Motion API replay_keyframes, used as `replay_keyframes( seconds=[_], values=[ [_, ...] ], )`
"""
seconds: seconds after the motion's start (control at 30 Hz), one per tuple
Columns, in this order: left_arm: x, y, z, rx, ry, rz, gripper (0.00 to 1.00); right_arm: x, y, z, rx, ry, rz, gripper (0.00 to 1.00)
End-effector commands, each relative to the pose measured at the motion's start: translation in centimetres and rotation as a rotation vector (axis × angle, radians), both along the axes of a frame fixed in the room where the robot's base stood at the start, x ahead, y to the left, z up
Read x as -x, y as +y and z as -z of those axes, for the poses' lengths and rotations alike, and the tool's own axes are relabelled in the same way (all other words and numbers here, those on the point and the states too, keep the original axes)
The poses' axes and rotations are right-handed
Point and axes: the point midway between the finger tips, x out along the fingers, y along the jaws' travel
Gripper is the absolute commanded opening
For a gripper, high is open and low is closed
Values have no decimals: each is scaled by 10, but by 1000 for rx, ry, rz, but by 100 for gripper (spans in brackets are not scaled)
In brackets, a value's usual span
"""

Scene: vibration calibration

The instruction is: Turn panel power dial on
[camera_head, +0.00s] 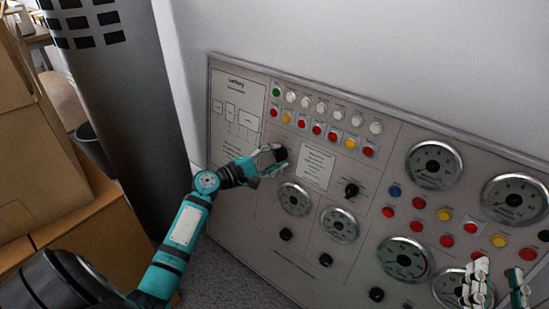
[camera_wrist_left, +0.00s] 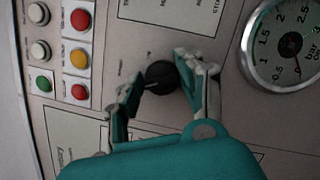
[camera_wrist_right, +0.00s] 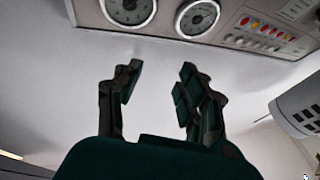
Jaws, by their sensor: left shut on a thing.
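The control panel (camera_head: 262,225) is a light grey board with lights, gauges and black dials. A round black dial (camera_wrist_left: 158,77) sits between the fingers of my left gripper (camera_wrist_left: 160,90), which is shut on it. In the head view my left gripper (camera_head: 275,158) reaches the upper left part of the panel and mostly hides this dial. The small lettering around the dial is too blurred to read. My right gripper (camera_head: 497,287) is at the lower right of the head view, in front of the panel. Its fingers (camera_wrist_right: 155,90) are apart and empty.
Pressure gauges (camera_head: 295,199) and another black dial (camera_head: 351,190) are close to my left gripper. Rows of coloured lights (camera_head: 317,129) lie above it. Cardboard boxes (camera_head: 35,150) and a dark grey cylinder (camera_head: 130,110) stand at the left.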

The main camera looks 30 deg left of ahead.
Motion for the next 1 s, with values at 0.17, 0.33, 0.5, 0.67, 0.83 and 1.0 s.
replay_keyframes(
  seconds=[0.17, 0.33, 0.5, 0.67, 0.83, 1.0],
  values=[
    [0, 0, 0, -169, -11, 35, 6, -1, 1, -5, -3, -15, -2, 40],
    [0, 0, -1, -328, -23, 68, 6, -3, 1, 7, 13, 49, -1, 40],
    [1, 0, -1, -487, -36, 100, 6, -5, -1, 25, 40, 151, 6, 40],
    [1, 0, -1, -634, -47, 131, 6, -5, -5, 47, 74, 280, 15, 40],
    [1, 0, -1, -791, -58, 165, 6, 2, -12, 79, 120, 462, 27, 40],
    [1, 0, -1, -939, -70, 195, 6, 18, -22, 114, 170, 672, 39, 40]
  ],
)
